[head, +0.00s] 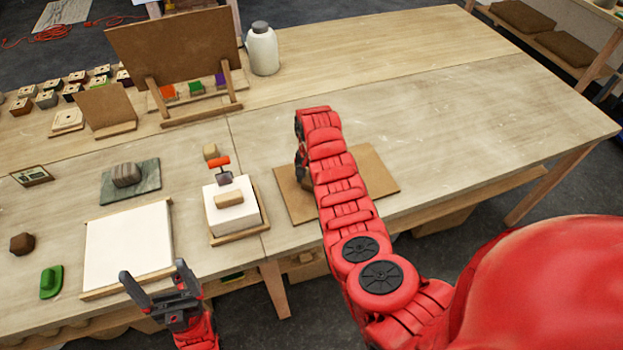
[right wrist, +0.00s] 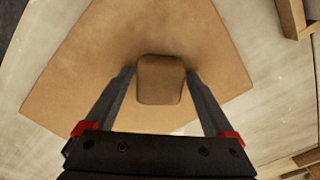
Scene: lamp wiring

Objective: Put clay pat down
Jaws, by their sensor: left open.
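The clay pat (right wrist: 160,80) is a brown, rounded block in the right wrist view. It is between the fingertips of my right gripper (right wrist: 159,72), which meet it on both sides. It is over the brown board (right wrist: 95,65), at or very near its surface; I cannot tell whether it touches. In the head view this board (head: 372,178) lies on the table, and my right arm hides the clay and most of the right gripper. My left gripper (head: 154,272) is open and empty at the table's front edge, by a white slab (head: 130,245).
The table's right side is clear.

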